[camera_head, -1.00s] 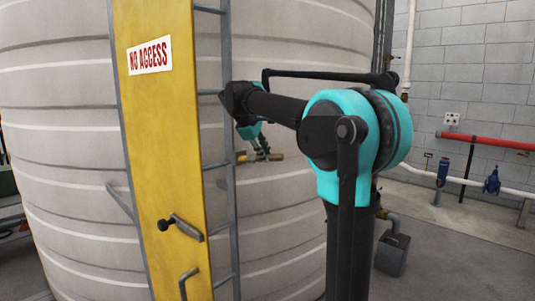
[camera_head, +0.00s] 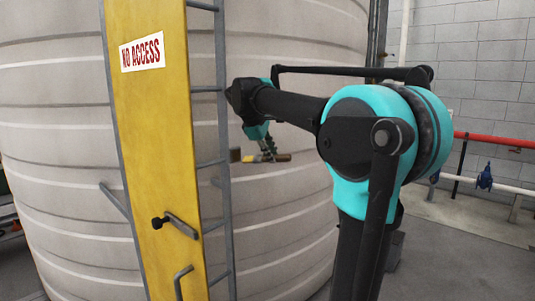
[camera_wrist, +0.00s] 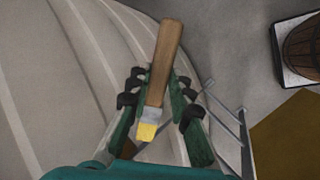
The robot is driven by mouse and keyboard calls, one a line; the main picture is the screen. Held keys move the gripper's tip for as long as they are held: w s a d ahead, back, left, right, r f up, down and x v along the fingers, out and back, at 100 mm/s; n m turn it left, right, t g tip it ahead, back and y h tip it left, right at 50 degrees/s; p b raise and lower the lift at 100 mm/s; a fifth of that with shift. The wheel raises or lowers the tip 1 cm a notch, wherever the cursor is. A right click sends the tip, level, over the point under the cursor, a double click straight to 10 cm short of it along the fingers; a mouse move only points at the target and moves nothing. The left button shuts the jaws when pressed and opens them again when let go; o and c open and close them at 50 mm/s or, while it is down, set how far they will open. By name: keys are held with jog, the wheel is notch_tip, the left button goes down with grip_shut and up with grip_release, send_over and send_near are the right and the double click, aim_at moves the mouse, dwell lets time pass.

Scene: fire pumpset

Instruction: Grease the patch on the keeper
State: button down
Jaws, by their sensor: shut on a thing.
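My gripper (camera_head: 268,154) is shut on a brush and holds it in the air before the pale tank, right of the yellow panel. In the wrist view the brush (camera_wrist: 165,58) has a wooden handle, a pale metal band and yellow bristles; the handle lies between the dark finger pads. In the head view the brush (camera_head: 283,158) lies roughly level. A metal latch bar with a black knob (camera_head: 181,226) sits low on the yellow panel, well below and left of my gripper. I cannot tell for sure which part is the keeper, and no grease patch is discernible.
The yellow panel (camera_head: 158,130) bears a NO ACCESS sign (camera_head: 142,52) and stands beside a grey ladder (camera_head: 223,130) against the ribbed tank (camera_head: 60,130). A wooden barrel (camera_wrist: 303,46) shows in the wrist view. Red pipe (camera_head: 495,140) runs along the right wall.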

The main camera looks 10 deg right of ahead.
aim_at(280, 158)
jog(key=shift+s, duration=0.1)
jog(key=shift+s+d, duration=0.9)
jog(key=shift+s, duration=0.25)
